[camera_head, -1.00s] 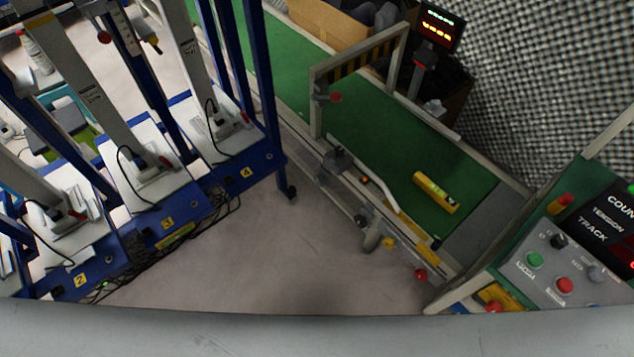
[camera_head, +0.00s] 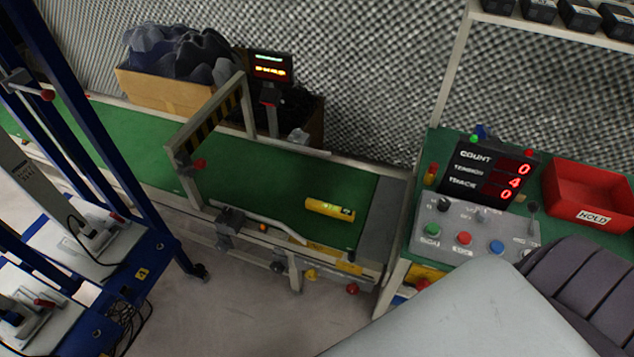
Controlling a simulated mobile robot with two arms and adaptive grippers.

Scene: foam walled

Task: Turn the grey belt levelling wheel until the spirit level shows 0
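A yellow spirit level (camera_head: 330,209) lies on the green conveyor belt (camera_head: 270,190) near its right end. It has a small green vial, too small to read. I cannot tell which grey part is the levelling wheel. Neither of my grippers is in view.
A striped gate frame (camera_head: 215,115) spans the belt. The right bench has a control panel (camera_head: 475,232), a display (camera_head: 487,175) reading count 0, tension 4, track 0, and a red HOLD bin (camera_head: 590,195). Blue-framed stations (camera_head: 150,250) stand left. Floor (camera_head: 240,310) before the belt is clear.

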